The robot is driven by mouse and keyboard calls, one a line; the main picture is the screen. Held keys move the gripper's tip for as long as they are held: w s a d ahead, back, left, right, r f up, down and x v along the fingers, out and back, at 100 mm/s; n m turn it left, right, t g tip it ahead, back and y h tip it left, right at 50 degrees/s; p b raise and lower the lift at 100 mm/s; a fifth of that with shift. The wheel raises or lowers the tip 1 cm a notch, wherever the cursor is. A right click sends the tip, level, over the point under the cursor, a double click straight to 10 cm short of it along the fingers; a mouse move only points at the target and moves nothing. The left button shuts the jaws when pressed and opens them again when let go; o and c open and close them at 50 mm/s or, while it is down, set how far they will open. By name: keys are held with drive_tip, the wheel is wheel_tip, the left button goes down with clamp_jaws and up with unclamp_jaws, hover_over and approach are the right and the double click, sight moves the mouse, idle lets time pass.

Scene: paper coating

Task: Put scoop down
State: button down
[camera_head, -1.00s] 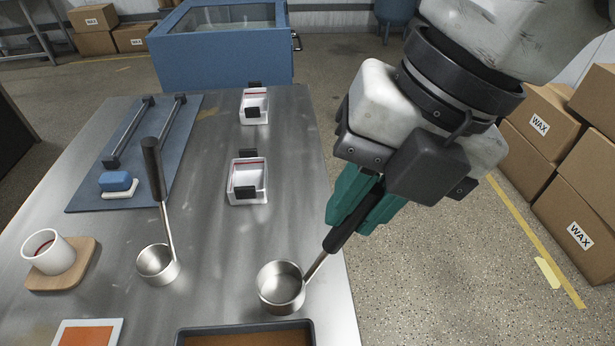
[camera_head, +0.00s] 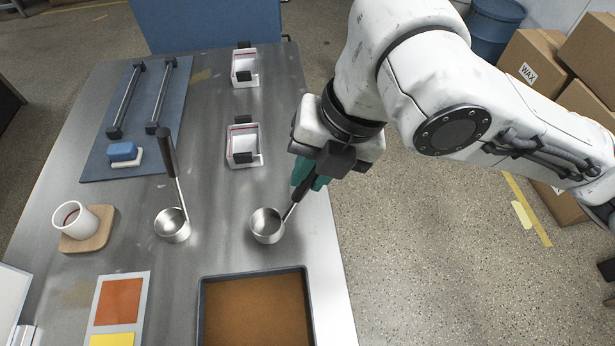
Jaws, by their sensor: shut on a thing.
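A steel scoop (camera_head: 267,226) with a dark handle is at the right side of the metal table (camera_head: 215,260), behind the brown tray. My gripper (camera_head: 309,184), with green fingers, is shut on this scoop's dark handle near the table's right edge. The cup of the scoop looks upright and appears empty. I cannot tell whether its bottom touches the table. A second steel scoop (camera_head: 172,226) stands to the left, its dark handle slanting up and away, apart from my gripper.
A dark-rimmed tray (camera_head: 202,310) with brown content lies in front. A white cup (camera_head: 76,219) sits on a wooden coaster (camera_head: 103,232) at left. White holders (camera_head: 243,145) (camera_head: 244,67) stand further back. A blue mat (camera_head: 95,165) carries two bars. Bare table lies between the two scoops.

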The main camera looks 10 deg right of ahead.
drive_tip(key=shift+w+f, duration=0.2)
drive_tip(key=shift+f, duration=0.05)
drive_tip(key=shift+d+x, duration=0.2)
drive_tip(key=shift+x, duration=0.7)
drive_tip(key=shift+d+x, duration=0.2)
drive_tip(key=shift+x, duration=0.75)
drive_tip(key=shift+w+f, duration=0.1)
drive_tip(key=shift+w, duration=0.05)
drive_tip(key=shift+f, duration=0.1)
drive_tip(key=c, duration=1.1)
unclamp_jaws()
drive_tip(key=shift+o, duration=0.2)
drive_tip(key=v, duration=1.2)
drive_tip(key=shift+p, duration=0.35)
